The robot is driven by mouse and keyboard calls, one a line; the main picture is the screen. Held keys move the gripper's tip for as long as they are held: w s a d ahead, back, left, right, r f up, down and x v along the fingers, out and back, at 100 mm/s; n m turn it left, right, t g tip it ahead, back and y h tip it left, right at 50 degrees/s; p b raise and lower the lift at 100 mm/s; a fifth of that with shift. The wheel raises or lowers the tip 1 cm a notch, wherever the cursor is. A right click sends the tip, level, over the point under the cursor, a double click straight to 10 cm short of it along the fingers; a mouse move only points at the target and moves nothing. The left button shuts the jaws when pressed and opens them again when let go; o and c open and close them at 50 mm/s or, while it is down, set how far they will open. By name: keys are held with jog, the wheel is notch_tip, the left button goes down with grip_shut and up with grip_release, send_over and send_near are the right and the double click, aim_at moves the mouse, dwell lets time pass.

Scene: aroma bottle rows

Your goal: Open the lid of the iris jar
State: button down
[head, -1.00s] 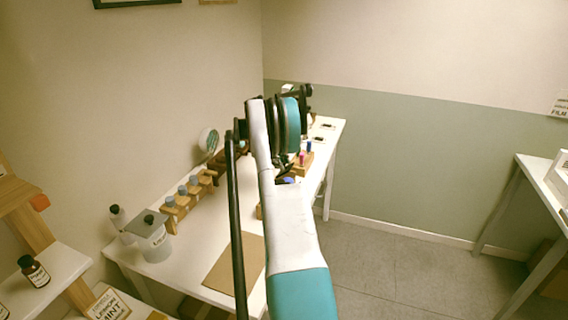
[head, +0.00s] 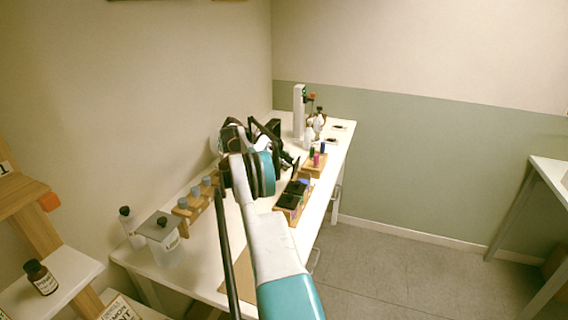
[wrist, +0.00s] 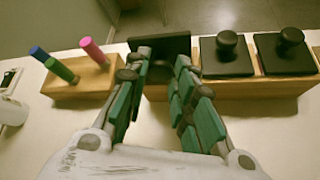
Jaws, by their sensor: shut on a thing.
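A wooden box with black square lids shows in the wrist view (wrist: 262,88) and in the head view (head: 290,213). Two lids with round black knobs lie flat on it at the right of the wrist view (wrist: 226,58). A third black lid (wrist: 160,43) is at the box's left end and sits out of line with the other two. My gripper (wrist: 160,72) is shut on this lid's dark knob, which is largely hidden between the green-padded fingers. In the head view my gripper (head: 284,160) is above the box's far end. I cannot read which jar is iris.
A wooden block with blue, green and pink sticks (wrist: 82,75) stands left of the box. In the head view, a rack of blue-capped bottles (head: 195,203) and a grey-lidded container (head: 165,245) stand along the table's left. Small bottles (head: 310,130) stand at the far end.

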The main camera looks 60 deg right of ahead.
jog(key=shift+w+f, duration=0.1)
dwell(0.4)
jog(key=c, duration=1.3)
grip_release()
jog(key=shift+c, duration=0.2)
notch_tip(320, 180, up, 10)
